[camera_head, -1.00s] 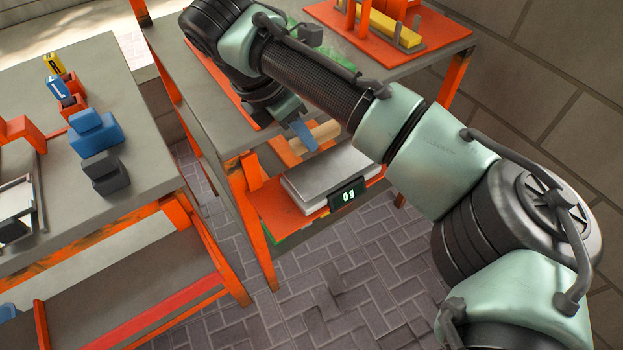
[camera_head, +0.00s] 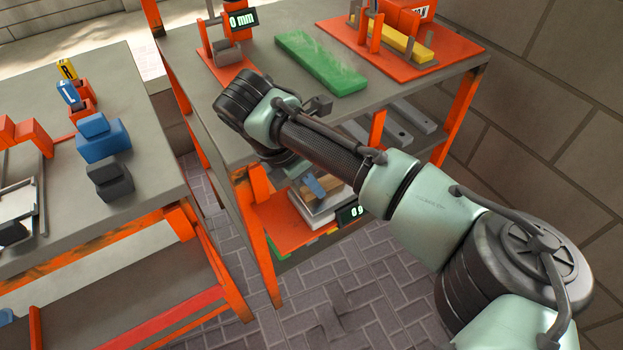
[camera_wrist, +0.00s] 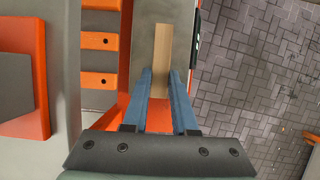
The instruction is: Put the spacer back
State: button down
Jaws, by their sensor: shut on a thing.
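A tan wooden-looking strip, which I take to be the spacer (camera_wrist: 161,50), lies between the blue fingers of my gripper (camera_wrist: 161,78) in the wrist view and sticks out past their tips. In the head view, my gripper (camera_head: 314,187) is low at the front of the shelved table, and the tan strip (camera_head: 328,187) shows beside a blue finger. Below it is a grey-topped scale (camera_head: 318,214) with a dark digital display (camera_head: 351,214). I cannot tell whether the strip touches the scale top. My wrist hides part of it.
The scale sits on an orange lower shelf (camera_head: 268,222). Above are a tabletop with a green plank (camera_head: 320,62) and an orange fixture (camera_head: 440,50). A table with blue and black blocks (camera_head: 108,175) stands left.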

jog(key=c, duration=0.7)
grip_release()
jog(key=p+v, duration=0.2)
jog(key=v, duration=1)
jog(key=shift+r, duration=0.15)
